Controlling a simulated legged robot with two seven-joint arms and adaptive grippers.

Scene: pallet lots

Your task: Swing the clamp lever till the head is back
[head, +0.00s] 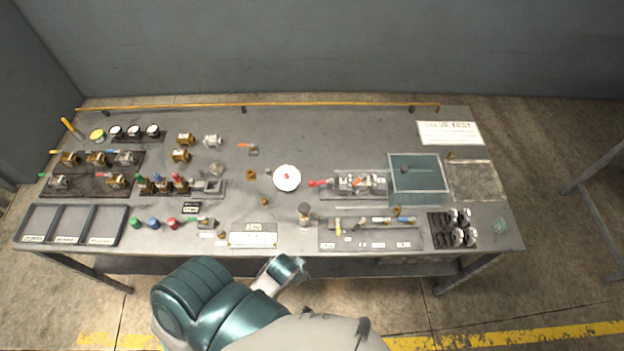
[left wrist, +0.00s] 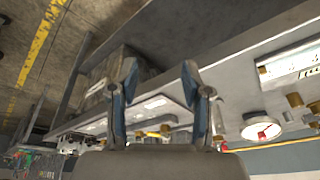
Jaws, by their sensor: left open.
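The clamp (head: 360,184) sits on a grey base on the bench, right of centre in the head view. Its lever with a red handle (head: 320,183) points left, toward a white round dial. I cannot tell from this distance whether its head is forward or back. My left gripper (left wrist: 160,70) shows in the left wrist view with its two fingers spread and nothing between them. My right gripper is in neither view.
The white dial (head: 287,185) stands left of the lever, and a small upright post (head: 304,214) in front of it. A tool tray (head: 370,243) lies nearer the front edge. A yellow rail (head: 300,104) runs along the back.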

